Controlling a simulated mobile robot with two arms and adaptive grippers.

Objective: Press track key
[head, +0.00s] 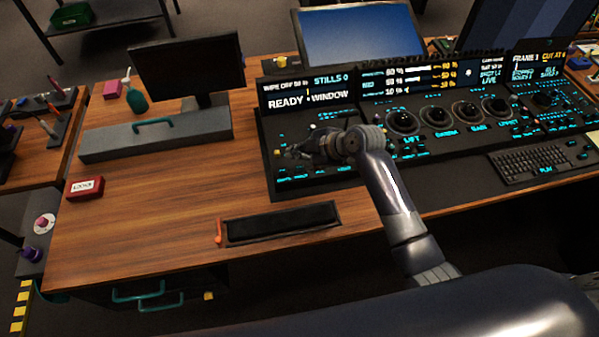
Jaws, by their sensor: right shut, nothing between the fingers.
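The black trackball panel (430,155) stands on the right part of the wooden desk, with glowing teal labels and several dark trackballs. One trackball (403,121) sits above the label LIFT. My right arm comes up from the lower right, and my right gripper (291,152) is over the panel's left key section (310,172). The gripper is shut and empty. I cannot tell whether its tips touch a key. The gripper and wrist hide part of this section, and the key labels are too small to read, so I cannot pick out the track key. My left gripper is not in view.
A small panel display (304,92) reads READY and WINDOW. A keyboard (537,162) lies at the right. A black tray (282,222) lies at the desk's front.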

